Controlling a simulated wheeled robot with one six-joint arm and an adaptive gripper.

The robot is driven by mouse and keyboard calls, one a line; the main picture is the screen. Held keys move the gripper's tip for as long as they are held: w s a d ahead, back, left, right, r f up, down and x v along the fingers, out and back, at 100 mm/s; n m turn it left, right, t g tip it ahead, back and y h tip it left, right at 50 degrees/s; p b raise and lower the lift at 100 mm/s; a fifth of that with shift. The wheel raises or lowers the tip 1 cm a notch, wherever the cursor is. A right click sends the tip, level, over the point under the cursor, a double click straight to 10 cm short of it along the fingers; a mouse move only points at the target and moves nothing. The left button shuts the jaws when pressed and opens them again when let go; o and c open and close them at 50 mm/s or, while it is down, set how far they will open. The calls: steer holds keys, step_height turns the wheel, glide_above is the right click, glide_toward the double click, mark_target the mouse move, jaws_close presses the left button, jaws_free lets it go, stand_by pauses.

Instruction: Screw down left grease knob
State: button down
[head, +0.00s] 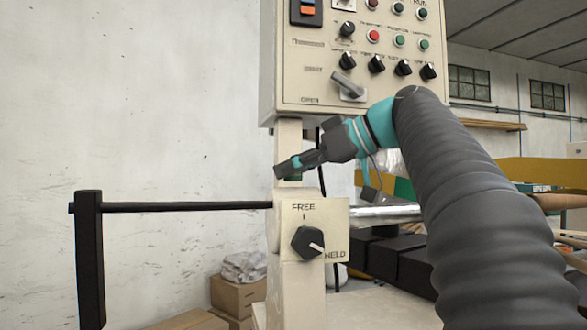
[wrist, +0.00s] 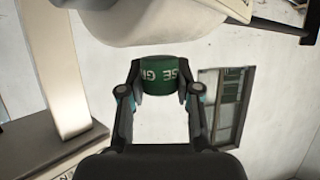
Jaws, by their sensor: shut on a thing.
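The green grease knob (wrist: 162,80) is a short cylinder with white letters, partly readable, in the middle of the wrist view. It sits just under a pale rounded machine part (wrist: 150,28). My gripper (wrist: 163,88) is shut on it, with one finger on each side. In the head view my gripper (head: 285,170) reaches left in front of the cream post, below the control panel. A small bit of green (head: 294,178) shows under the fingers there; the rest of the knob is hidden. I cannot tell whether this knob is the left one.
The control panel (head: 320,90) with switches and buttons hangs above my gripper. Below is a FREE/HELD dial (head: 307,242) on a cream box. A black bar (head: 180,206) with an upright black handle (head: 90,260) sticks out left. Cardboard boxes (head: 238,295) stand low behind.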

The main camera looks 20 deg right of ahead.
steer(key=shift+m+t+h, duration=0.3)
steer(key=shift+m, duration=0.1)
steer(key=m+t+h+b, duration=0.2)
steer(key=m+h, duration=0.1)
steer(key=shift+a+t, duration=0.15)
steer(key=shift+t, duration=0.15)
steer(key=m+t+h, duration=0.1)
steer(key=m+h, duration=0.1)
steer(key=h, duration=0.1)
steer(key=m+h+p, duration=0.1)
steer(key=m+h, duration=0.2)
steer(key=shift+r+m+t, duration=0.1)
steer(key=shift+m+t, duration=0.2)
steer(key=shift+t, duration=0.1)
steer(key=m+g+h, duration=0.1)
steer(key=m+h, duration=0.2)
steer(key=m+h+p, duration=0.1)
steer(key=m+h, duration=0.2)
steer(key=h, duration=0.1)
steer(key=shift+w+g, duration=0.1)
steer(key=shift+g, duration=0.3)
steer(key=m+g+h+p, duration=0.1)
steer(key=m+h, duration=0.2)
steer(key=shift+g, duration=0.4)
steer(key=shift+m+g+h+p, duration=0.45)
steer(key=shift+m+g+h, duration=0.2)
steer(key=shift+m, duration=0.25)
steer(key=shift+f, duration=0.25)
